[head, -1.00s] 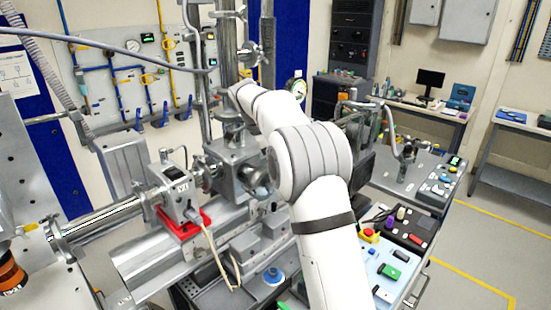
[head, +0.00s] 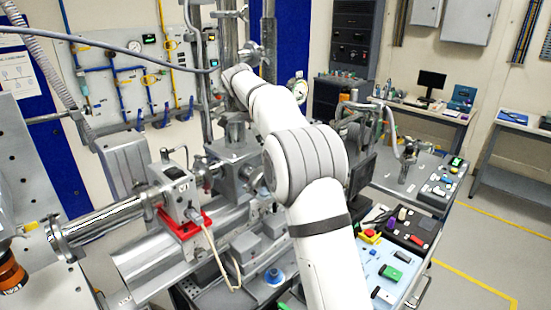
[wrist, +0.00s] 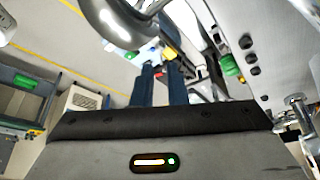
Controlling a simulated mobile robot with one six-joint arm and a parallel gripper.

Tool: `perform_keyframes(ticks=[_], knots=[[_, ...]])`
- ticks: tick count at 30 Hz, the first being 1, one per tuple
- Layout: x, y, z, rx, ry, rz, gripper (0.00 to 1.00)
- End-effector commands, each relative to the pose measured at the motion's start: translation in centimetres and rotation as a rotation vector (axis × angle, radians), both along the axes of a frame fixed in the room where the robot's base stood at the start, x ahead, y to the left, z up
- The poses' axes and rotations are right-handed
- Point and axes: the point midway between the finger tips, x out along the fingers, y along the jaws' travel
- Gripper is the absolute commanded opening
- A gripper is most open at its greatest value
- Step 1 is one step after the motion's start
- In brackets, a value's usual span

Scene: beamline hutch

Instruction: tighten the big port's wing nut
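In the wrist view my gripper (wrist: 159,72) shows as two dark blue fingers with a narrow gap and nothing clearly held between them. In the head view my gripper is hidden behind my white arm, whose far end is beside the vertical steel column. A metal clamp (head: 250,54) sits on that column, just above my arm's end. I cannot tell whether it is the big port's clamp, and no wing nut can be made out. A shiny curved metal part (wrist: 122,22) is close to the camera, above and left of the fingers in the wrist view.
A steel beam pipe (head: 103,221) runs left of a box on a red base (head: 183,227). The chamber block (head: 232,150) stands below the column. A gauge panel (head: 140,75) is behind. A bench with tools (head: 400,235) is at right; floor beyond is clear.

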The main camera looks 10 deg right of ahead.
Motion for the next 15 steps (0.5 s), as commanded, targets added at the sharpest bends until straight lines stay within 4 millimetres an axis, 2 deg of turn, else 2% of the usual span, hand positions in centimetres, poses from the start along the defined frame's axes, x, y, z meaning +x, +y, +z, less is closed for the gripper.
perform_keyframes(ticks=[6,15], knots=[[0.0,1.1,2.7,0.0,-0.001,-0.001,0.13],[-0.1,1.4,3.6,0.0,0.001,-0.001,0.13]])
